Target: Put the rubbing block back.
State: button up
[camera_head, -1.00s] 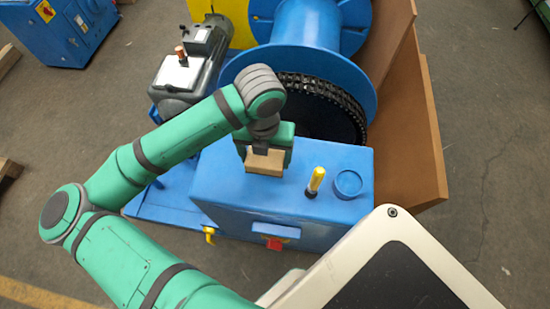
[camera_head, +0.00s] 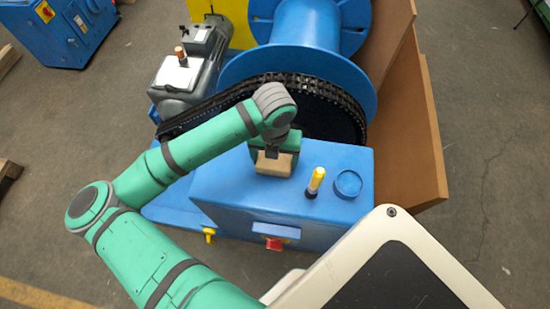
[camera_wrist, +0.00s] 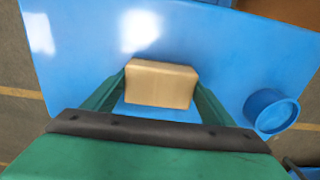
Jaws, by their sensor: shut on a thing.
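The rubbing block (camera_head: 274,165) is a small tan block at the top of the blue box (camera_head: 235,205). My gripper (camera_head: 272,155) is shut on it from above. In the wrist view the block (camera_wrist: 160,84) sits level between the two green fingers (camera_wrist: 160,92), one at each short end. The blue top (camera_wrist: 230,50) lies beneath it. I cannot tell whether the block touches that top or hangs just above it.
A yellow-handled tool (camera_head: 315,181) stands upright on the box, right of the block, with a round blue cup (camera_head: 348,184) beside it. A black chain (camera_head: 215,100) and a blue drum (camera_head: 310,65) lie behind. A red knob (camera_head: 273,244) is on the box front.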

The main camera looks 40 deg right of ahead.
jog(key=o, duration=1.2)
jog(key=shift+f, duration=0.1)
notch_tip(320, 180, up, 12)
jog(key=shift+r, duration=0.15)
